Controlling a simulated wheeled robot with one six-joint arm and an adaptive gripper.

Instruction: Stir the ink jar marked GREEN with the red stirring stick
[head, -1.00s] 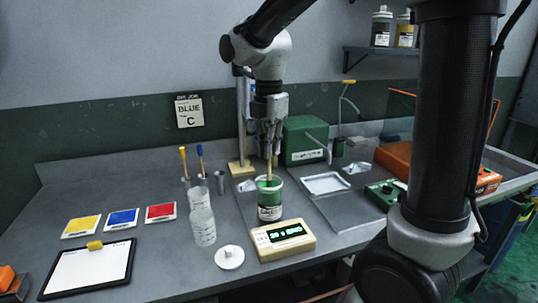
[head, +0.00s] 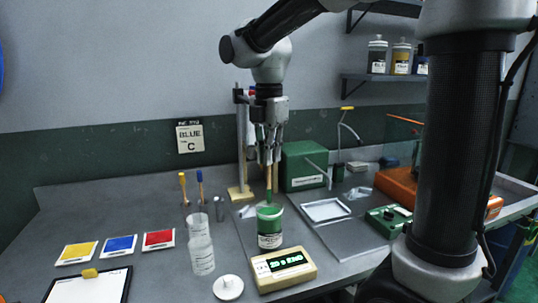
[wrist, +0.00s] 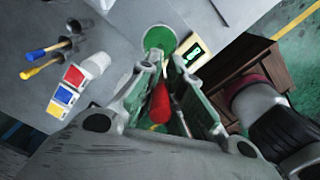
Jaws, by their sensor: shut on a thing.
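The ink jar (head: 270,228) stands upright and open on the bench, with green ink at its top; its label is too small to read. The green ink also shows in the wrist view (wrist: 160,38). My gripper (head: 268,150) is above the jar, shut on the stirring stick (head: 269,174). The stick hangs nearly upright, its lower end coated green and seen at or just above the jar's mouth. Its red handle (wrist: 159,104) shows between the fingers in the wrist view. The jar's white lid (head: 228,287) lies on the bench at front.
A wooden box with a lit green display (head: 283,268) sits in front of the jar. Clear cups (head: 201,247) stand left of it. Yellow and blue sticks (head: 200,186) stand in holders behind. A wooden stand (head: 241,190) and green box (head: 304,167) are behind the jar.

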